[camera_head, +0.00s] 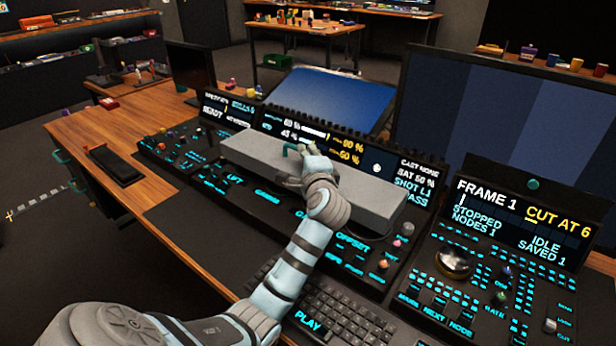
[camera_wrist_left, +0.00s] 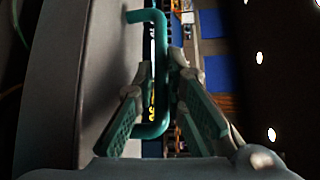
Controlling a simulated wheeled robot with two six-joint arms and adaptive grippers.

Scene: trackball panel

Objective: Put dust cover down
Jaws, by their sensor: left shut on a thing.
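The dust cover is a long grey box-like lid (camera_head: 255,155) over the middle of the trackball panel (camera_head: 330,240) in the head view. A teal handle (camera_head: 291,147) stands on it. My left gripper (camera_head: 306,150) is at this handle. In the left wrist view its two fingers (camera_wrist_left: 160,95) are on either side of the teal handle (camera_wrist_left: 150,17), shut on it. The cover's grey surface (camera_wrist_left: 75,70) fills the left of that view. Whether the cover touches the panel is hard to tell. The part of the panel under the cover is hidden. My right gripper is not in view.
A keyboard (camera_head: 345,310) lies in front of the panel. A second panel with a silver trackball (camera_head: 453,261) stands to the right. Screens (camera_head: 330,100) rise behind. A black tray (camera_head: 115,165) lies on the wooden desk (camera_head: 85,130) at left, with bare desk around it.

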